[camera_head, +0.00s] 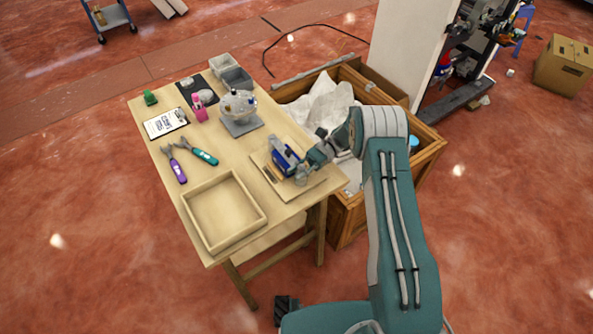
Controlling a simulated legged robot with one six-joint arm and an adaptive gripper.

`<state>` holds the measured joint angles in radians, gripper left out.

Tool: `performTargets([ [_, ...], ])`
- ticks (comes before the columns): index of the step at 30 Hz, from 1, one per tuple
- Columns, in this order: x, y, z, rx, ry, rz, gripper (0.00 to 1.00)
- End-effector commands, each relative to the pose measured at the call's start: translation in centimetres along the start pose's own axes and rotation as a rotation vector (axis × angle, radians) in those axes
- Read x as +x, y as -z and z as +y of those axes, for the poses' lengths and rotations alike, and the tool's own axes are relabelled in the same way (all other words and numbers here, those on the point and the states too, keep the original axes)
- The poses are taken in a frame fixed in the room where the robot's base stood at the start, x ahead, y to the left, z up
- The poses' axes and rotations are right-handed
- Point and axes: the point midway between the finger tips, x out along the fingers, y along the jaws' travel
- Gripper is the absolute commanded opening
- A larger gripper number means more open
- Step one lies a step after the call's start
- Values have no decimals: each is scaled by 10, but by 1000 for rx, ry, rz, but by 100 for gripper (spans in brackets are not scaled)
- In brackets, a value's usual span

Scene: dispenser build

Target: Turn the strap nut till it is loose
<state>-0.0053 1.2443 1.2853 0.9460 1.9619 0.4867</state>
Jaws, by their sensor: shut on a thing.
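A blue and white device (284,156) stands on a thin light board (268,176) near the table's right edge. My gripper (299,171) reaches in from the right, close against the device's right side. It is shut on a small part there, which I take to be the strap nut. The nut and the fingertips are too small and too covered by my gripper to make out clearly. I cannot tell how far the nut is turned.
On the wooden table (151,113) are an empty tray (262,217), purple pliers (176,168), teal pliers (200,153), a clipboard (165,123), a pink bottle (198,108) and a round holder (238,103) on a grey base. A wooden crate (432,153) with white wrapping stands right of the table.

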Motion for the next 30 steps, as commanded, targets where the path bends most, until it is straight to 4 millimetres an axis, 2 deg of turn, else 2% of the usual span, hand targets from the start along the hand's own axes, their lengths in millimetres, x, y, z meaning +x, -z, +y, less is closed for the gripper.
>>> performTargets([
  [8, -2, -1, -1, -6, -62, 6, 0],
  [21, -2, -1, -2, -8, -69, 7, 0],
  [22, -2, -1, -2, -8, -69, 7, 38],
  [23, -2, -1, -2, -8, -69, 7, 41],
  [30, 0, -1, 0, -5, -72, 4, 41],
])
